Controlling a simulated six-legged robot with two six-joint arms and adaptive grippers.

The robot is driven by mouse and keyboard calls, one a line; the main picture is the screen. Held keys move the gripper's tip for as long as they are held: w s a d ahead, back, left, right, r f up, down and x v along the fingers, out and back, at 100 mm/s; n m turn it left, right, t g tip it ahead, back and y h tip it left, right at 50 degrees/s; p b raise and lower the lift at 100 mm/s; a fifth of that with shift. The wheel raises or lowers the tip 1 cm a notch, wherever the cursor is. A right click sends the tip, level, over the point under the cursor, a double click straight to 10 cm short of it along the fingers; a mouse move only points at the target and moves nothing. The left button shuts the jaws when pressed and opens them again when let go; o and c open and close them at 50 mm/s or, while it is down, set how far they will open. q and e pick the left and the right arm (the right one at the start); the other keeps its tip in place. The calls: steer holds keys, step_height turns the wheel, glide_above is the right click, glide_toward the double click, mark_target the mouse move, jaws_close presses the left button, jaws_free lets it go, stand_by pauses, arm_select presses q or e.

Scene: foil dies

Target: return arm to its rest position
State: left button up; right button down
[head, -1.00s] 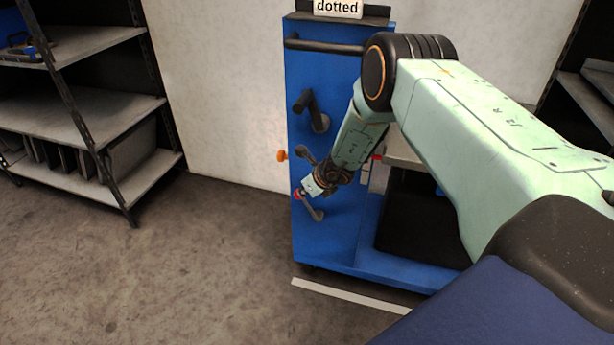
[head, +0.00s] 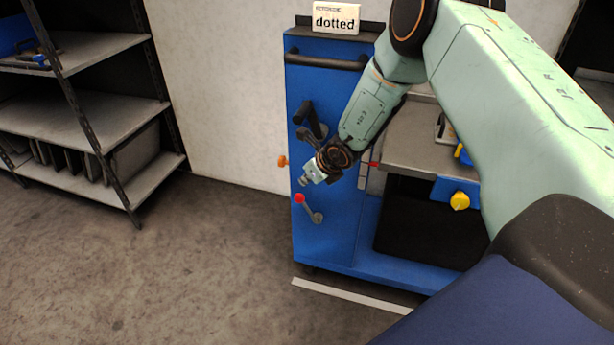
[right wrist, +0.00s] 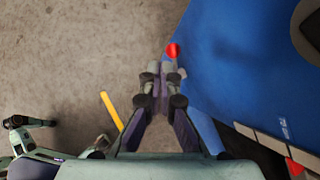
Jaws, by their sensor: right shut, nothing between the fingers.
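My right arm (head: 372,112) reaches in from the right across the front of a blue machine (head: 338,245). My right gripper (head: 304,181) is shut and empty, just above a lever with a red knob (head: 299,198) on the machine's side panel. In the head view a small gap shows between the fingertips and the knob. In the right wrist view the closed fingers of the right gripper (right wrist: 160,72) point toward the red knob (right wrist: 173,50), which shows just beyond the tips.
A dark crank handle (head: 308,118) and an orange knob (head: 282,161) stick out near the gripper. A yellow knob (head: 459,201) sits on the machine's right part. A sign reading "dotted" (head: 336,20) stands on top. Shelving (head: 75,115) stands left; the floor (head: 190,265) between is clear.

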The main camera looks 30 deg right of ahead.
steer(key=shift+s+a+r, duration=0.1)
steer(key=shift+s+r, duration=0.1)
steer(key=shift+w+f, duration=0.1)
steer(key=shift+f, duration=0.05)
steer(key=s+f+n+g+h, duration=0.2)
steer(key=s+f+n+g, duration=0.15)
steer(key=s+n, duration=0.7)
steer(key=s+f+n+g+h, duration=0.25)
steer(key=s+f+n, duration=0.4)
steer(key=s, duration=0.75)
steer(key=s+a+n+y, duration=0.1)
steer(key=s+a+n, duration=0.5)
steer(key=s, duration=0.3)
steer(key=s+a+n+g+y, duration=0.1)
steer(key=s+a+n+y, duration=0.1)
steer(key=s+a+n, duration=0.4)
steer(key=s+r+n, duration=0.1)
steer(key=s+n, duration=0.2)
steer(key=shift+a+n, duration=0.15)
steer(key=shift+n, duration=0.15)
